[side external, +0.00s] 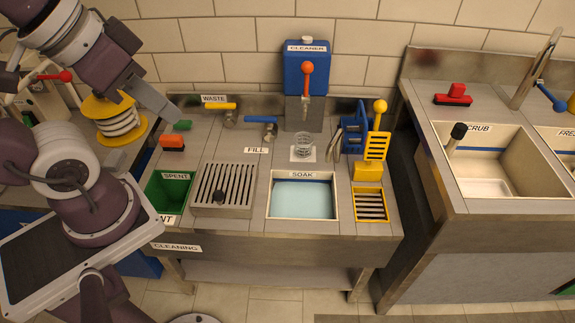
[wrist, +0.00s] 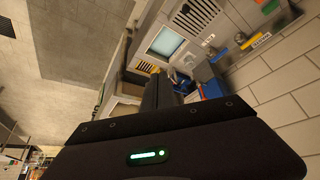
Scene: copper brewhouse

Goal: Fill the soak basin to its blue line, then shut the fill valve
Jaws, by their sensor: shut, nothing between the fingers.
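The soak basin (side external: 331,205) is set in the cleaning bench and holds pale blue water. I cannot clearly make out its blue line or how the water stands against it. The basin also shows in the wrist view (wrist: 148,49). The fill valve's blue handle (side external: 261,119) lies sideways at the back of the bench, above the FILL label (side external: 257,150). No running stream can be made out. My gripper (side external: 170,113) is shut and empty, in the air to the left of the fill valve and apart from it. Its dark fingers show in the wrist view (wrist: 160,92).
A yellow waste handle (side external: 220,106) sits left of the fill valve. A slotted drain (side external: 223,190) and green spent bin (side external: 167,193) lie left of the basin; a yellow rack (side external: 370,204) lies right.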

